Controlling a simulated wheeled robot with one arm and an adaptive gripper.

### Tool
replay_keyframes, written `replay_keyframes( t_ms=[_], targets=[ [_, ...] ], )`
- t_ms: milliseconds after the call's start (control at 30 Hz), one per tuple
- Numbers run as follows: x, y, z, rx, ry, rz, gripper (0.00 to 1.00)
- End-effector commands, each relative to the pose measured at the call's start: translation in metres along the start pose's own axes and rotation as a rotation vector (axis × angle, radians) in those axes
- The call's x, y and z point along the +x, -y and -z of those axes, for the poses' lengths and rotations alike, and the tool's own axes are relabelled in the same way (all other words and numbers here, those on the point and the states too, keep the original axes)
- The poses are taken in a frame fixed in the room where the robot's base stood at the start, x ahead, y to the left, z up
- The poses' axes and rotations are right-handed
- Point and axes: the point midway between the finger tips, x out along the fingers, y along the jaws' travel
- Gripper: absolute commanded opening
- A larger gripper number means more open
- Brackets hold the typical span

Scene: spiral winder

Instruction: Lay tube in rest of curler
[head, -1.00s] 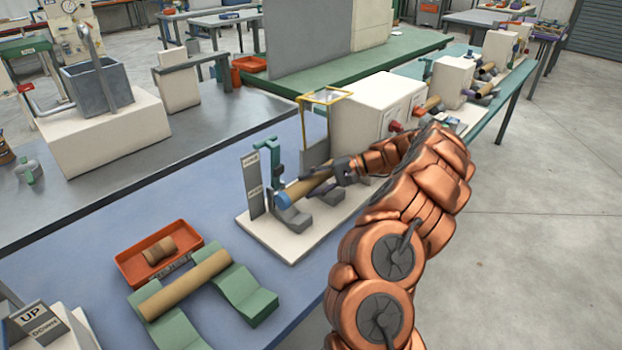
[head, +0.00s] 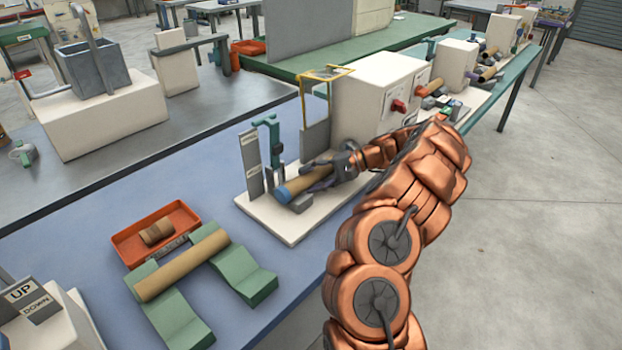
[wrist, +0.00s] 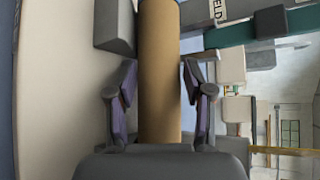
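A brown cardboard tube with a blue end (head: 297,188) lies low at the grey rest (head: 302,204) on the curler's white base (head: 268,222), in front of the white curler housing (head: 360,95). My gripper (head: 319,174) reaches in from the right, with one finger on each side of the tube. In the wrist view, the tube (wrist: 159,75) runs lengthwise between the fingers, with a narrow gap on each side; the gripper is open around it. A grey block of the rest (wrist: 115,28) is beside the tube. The tube's underside contact is hidden.
A teal bracket (head: 272,140) and grey plate (head: 250,160) stand behind the tube's blue end. A yellow-framed guard (head: 325,74) is raised behind it. Another tube (head: 185,263) lies on green cradles (head: 180,320). An orange tray (head: 125,248) holds a short brown roll.

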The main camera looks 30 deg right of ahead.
Motion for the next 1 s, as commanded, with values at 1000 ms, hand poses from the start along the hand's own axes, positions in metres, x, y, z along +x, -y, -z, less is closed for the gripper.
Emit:
replay_keyframes(
  t_ms=[1000],
  targets=[
    [-0.057,-0.002,0.001,0.002,-0.002,-0.002,0.75]
  ],
)
